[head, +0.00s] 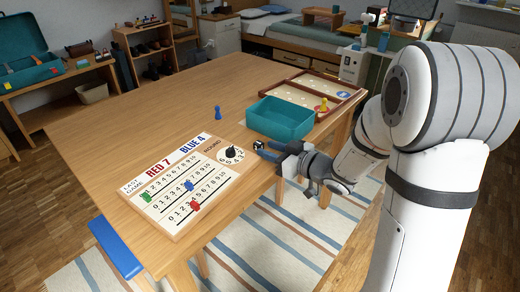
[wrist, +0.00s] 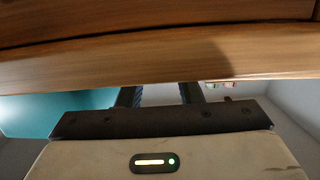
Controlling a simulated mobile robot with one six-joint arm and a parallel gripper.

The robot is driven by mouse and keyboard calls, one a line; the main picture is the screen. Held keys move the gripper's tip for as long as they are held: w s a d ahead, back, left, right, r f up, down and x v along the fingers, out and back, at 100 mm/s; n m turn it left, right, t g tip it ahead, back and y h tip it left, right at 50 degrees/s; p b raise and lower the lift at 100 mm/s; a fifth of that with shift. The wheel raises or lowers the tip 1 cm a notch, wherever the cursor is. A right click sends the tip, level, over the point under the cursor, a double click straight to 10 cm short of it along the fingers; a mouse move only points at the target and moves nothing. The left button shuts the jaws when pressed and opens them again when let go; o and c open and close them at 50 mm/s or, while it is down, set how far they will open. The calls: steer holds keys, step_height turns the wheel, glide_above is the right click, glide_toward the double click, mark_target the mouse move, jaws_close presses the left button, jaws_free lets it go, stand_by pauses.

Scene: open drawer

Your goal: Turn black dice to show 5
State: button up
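The black dice (head: 259,144) with white pips is at the right edge of the wooden table in the head view. It is small, and I cannot read which number faces up. My gripper (head: 266,151) reaches in from the right, its blue-dark fingers at the table edge with the tips at the dice. In the wrist view, the fingers of my gripper (wrist: 160,92) are apart with a gap between them. Their tips are hidden behind the wood edge, and the dice does not show there. I cannot tell whether the fingers touch or hold the dice.
The table (head: 125,105) has free room at its left and back. A score board (head: 172,207) with red, blue and green figures and a black-knobbed dial (head: 231,152) lies left of my gripper. A teal tray (head: 281,120) stands just behind it. A blue pawn (head: 218,114) stands beyond.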

steer(key=shift+x, duration=1.2)
steer(key=shift+s, duration=0.1)
jaws_close()
